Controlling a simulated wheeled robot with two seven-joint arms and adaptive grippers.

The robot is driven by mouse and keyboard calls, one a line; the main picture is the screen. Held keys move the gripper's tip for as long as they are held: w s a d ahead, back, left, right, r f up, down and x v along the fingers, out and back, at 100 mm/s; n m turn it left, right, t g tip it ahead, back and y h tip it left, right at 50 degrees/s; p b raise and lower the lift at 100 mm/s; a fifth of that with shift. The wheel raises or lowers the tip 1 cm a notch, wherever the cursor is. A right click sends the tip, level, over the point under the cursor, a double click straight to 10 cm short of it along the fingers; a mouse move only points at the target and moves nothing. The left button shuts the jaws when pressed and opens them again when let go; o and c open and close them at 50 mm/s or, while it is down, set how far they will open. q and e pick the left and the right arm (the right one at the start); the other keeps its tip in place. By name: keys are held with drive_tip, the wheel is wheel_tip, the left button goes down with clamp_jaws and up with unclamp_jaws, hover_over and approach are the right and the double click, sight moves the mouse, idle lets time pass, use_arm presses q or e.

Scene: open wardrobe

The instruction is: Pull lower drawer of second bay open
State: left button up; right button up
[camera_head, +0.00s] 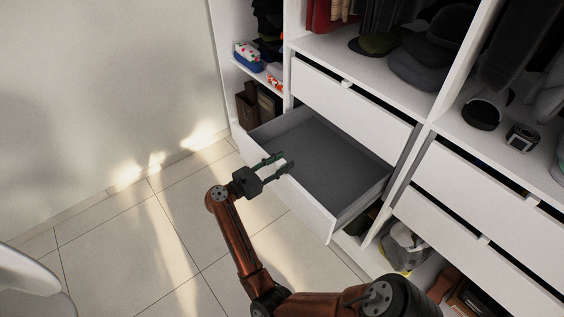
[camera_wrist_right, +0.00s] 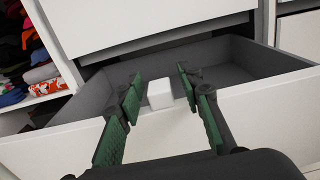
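The lower drawer (camera_head: 315,218) of the second bay is pulled well out, with its empty grey inside showing. It also shows in the right wrist view (camera_wrist_right: 240,115), with a small white knob (camera_wrist_right: 160,94) at its front panel's top edge. My right gripper (camera_head: 284,161) is at the drawer's front edge. Its green-padded fingers are apart, one on each side of the knob, with gaps visible between pads and knob in the wrist view. My left gripper is not in view.
A closed upper drawer (camera_head: 350,103) sits above the open one. Another bay with closed drawers (camera_head: 480,217) stands at the right. Shelves at the left hold folded clothes (camera_head: 247,57) and a brown box (camera_head: 246,112). The tiled floor (camera_head: 140,225) in front is clear at the left.

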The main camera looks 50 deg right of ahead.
drive_tip(key=w+a, duration=0.2)
drive_tip(key=a, duration=1)
idle(0.5)
